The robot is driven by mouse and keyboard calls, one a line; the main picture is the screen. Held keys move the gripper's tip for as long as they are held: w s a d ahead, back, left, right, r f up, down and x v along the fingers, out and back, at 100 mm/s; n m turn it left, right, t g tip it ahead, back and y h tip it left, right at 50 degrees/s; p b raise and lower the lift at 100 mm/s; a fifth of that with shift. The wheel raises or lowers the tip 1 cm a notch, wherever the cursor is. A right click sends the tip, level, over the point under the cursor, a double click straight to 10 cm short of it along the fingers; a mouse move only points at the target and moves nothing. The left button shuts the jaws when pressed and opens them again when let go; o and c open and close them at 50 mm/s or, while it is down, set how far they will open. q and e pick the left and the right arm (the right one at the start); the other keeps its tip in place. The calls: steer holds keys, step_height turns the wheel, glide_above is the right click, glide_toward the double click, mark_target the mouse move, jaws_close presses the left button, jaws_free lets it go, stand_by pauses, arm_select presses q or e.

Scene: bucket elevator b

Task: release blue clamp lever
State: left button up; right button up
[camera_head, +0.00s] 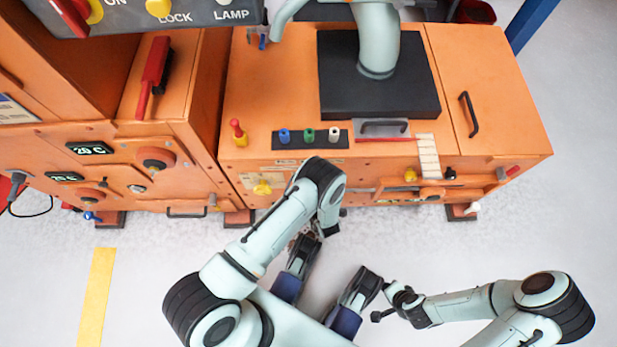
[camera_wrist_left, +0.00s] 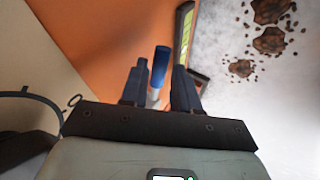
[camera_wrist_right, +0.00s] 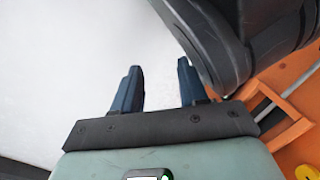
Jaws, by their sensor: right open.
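In the left wrist view the blue clamp lever (camera_wrist_left: 160,66) has a blue grip on a light grey shaft, against an orange panel. My left gripper (camera_wrist_left: 158,78) is open, its fingers on either side of the lever; I cannot tell whether either touches it. In the head view my left gripper (camera_head: 329,226) hangs low by the machine's front, and my arm seems to hide this lever. My right gripper (camera_head: 384,305) is open and empty over the floor, apart from the machine; its parted fingers also show in the right wrist view (camera_wrist_right: 160,82).
The orange machine (camera_head: 270,90) spans the back, with coloured knobs (camera_head: 309,136) on top. An orange cabinet (camera_head: 130,175) stands at left. A grey panel (camera_head: 130,14) hangs at top left. Brown stains (camera_wrist_left: 270,42) mark the floor. Floor at the right (camera_head: 560,230) is clear.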

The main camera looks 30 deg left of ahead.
arm_select(q)
steer(key=shift+w+a+f, duration=0.3)
steer(key=shift+a+f, duration=0.1)
steer(key=shift+f, duration=0.15)
arm_select(e)
steer(key=shift+s+d+f, duration=0.15)
steer(key=shift+s+f, duration=0.25)
steer(key=shift+s, duration=0.2)
arm_select(q)
jaws_close()
steer(key=shift+r+t+h+p, duration=0.35)
steer(key=shift+h+p, duration=0.25)
steer(key=shift+p, duration=0.5)
steer(key=shift+d, duration=0.1)
arm_select(e)
steer(key=w+r+t, duration=0.1)
steer(key=w+r, duration=0.3)
steer(key=w, duration=0.1)
steer(key=shift+a+r, duration=0.2)
steer(key=shift+a, duration=0.2)
arm_select(q)
jaws_free()
steer(key=shift+r, duration=0.15)
